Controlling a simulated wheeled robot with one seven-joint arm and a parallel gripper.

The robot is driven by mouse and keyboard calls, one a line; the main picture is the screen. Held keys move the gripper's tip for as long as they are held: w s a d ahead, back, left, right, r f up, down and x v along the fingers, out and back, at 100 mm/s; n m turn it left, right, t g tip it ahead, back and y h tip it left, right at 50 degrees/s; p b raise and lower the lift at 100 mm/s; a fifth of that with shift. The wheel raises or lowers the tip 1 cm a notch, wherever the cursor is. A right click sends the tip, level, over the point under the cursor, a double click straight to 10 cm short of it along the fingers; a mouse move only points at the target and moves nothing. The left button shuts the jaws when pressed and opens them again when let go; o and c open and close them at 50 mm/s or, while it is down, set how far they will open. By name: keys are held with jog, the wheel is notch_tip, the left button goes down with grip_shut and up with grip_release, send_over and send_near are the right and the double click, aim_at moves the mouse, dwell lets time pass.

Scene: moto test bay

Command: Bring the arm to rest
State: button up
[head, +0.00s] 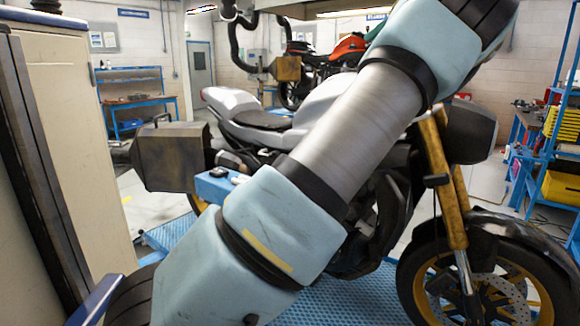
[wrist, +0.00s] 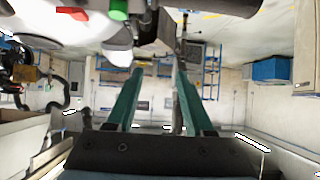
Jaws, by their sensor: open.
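My arm crosses the head view from the lower middle to the top right, with pale blue joint covers and a grey metal link. My gripper (wrist: 157,70) shows in the wrist view as two teal-green fingers, apart from each other. Nothing is between the fingertips. The wrist view looks upside down, with the floor at the top. In the head view I cannot make out the gripper. The arm hides the middle of a motorcycle (head: 236,104), and I cannot tell the exact gap between them.
The motorcycle, with a gold fork (head: 436,165), stands on a blue platform (head: 350,299). A beige cabinet (head: 75,130) stands close at left. A blue rack (head: 563,115) with yellow bins is at right. A second motorcycle (head: 348,47) and a blue workbench (head: 135,101) stand behind.

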jog(key=w+a+f+m+g+h, duration=0.1)
jog(key=w+a+f, duration=0.2)
jog(key=a+f, duration=0.3)
jog(key=w+a+f+m+g+h, duration=0.15)
jog(key=w+a+f, duration=0.25)
jog(key=a, duration=0.4)
jog(key=s+a+f+m+g+h, duration=0.2)
jog(key=a+f+m, duration=0.1)
jog(key=a+f, duration=0.75)
jog(key=s+a+f+m+h, duration=0.2)
jog(key=s+f+m, duration=0.1)
jog(key=s+f, duration=0.7)
jog(key=s+a+f+m+h, duration=0.1)
jog(key=s+f+m+h, duration=0.2)
jog(key=s+f, duration=0.8)
jog(key=s+b, duration=0.1)
jog(key=s, duration=0.4)
jog(key=shift+s+a+g, duration=0.3)
jog(key=shift+a+g, duration=0.05)
